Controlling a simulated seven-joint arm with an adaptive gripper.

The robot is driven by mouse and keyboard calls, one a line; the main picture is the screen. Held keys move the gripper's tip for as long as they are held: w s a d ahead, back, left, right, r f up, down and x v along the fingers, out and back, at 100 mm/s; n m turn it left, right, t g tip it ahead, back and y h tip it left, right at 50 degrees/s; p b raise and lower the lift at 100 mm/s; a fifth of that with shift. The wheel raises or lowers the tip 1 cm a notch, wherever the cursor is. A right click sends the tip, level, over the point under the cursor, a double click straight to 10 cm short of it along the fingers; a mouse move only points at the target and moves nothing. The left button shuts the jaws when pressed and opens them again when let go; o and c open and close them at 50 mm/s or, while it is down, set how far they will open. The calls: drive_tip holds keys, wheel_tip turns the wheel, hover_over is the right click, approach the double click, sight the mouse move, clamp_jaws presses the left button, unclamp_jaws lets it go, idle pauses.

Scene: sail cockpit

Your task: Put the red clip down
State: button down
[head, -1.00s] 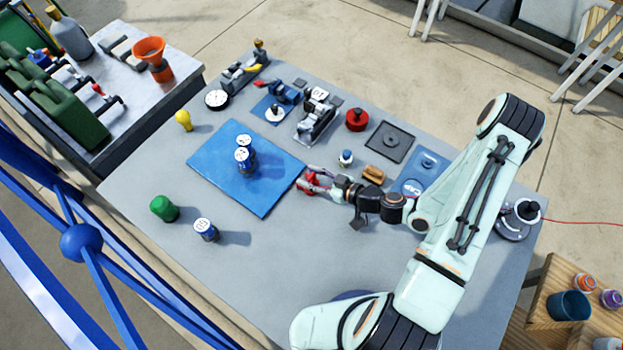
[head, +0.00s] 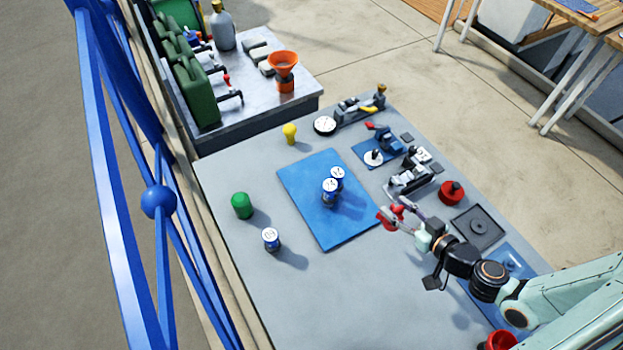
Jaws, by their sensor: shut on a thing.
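The red clip (head: 386,218) is in the head view, at the right corner of the blue mat (head: 307,188). My gripper (head: 397,212) is shut on the clip, and its fingers hide part of it. I cannot tell whether the clip touches the table or is held just above it.
A red knob-like part (head: 451,192) and a dark square tray (head: 479,227) lie to the right. The grey tabletop in front is clear.

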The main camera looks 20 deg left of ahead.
drive_tip(key=r, duration=0.5)
drive_tip(key=a+r, duration=0.1)
drive_tip(key=r, duration=0.2)
drive_tip(key=shift+w, duration=0.1)
drive_tip(key=s+a+n+g+y, duration=0.2)
drive_tip(key=a, duration=1.2)
drive_tip(key=s+a+n+g+y, duration=0.1)
drive_tip(key=s+a+n+g, duration=0.15)
drive_tip(key=a, duration=1.15)
drive_tip(key=w+a+f, duration=0.3)
drive_tip(key=f, duration=0.2)
drive_tip(key=w+a+f, duration=0.3)
drive_tip(key=a+f, duration=0.1)
drive_tip(key=w+a+f, duration=0.3)
drive_tip(key=w+f, duration=0.1)
drive_tip(key=f, duration=0.1)
drive_tip(key=shift+a+f, duration=0.3)
drive_tip(key=shift+w+a+f, duration=0.1)
drive_tip(key=shift+a+f, duration=0.05)
drive_tip(key=shift+f, duration=1.5)
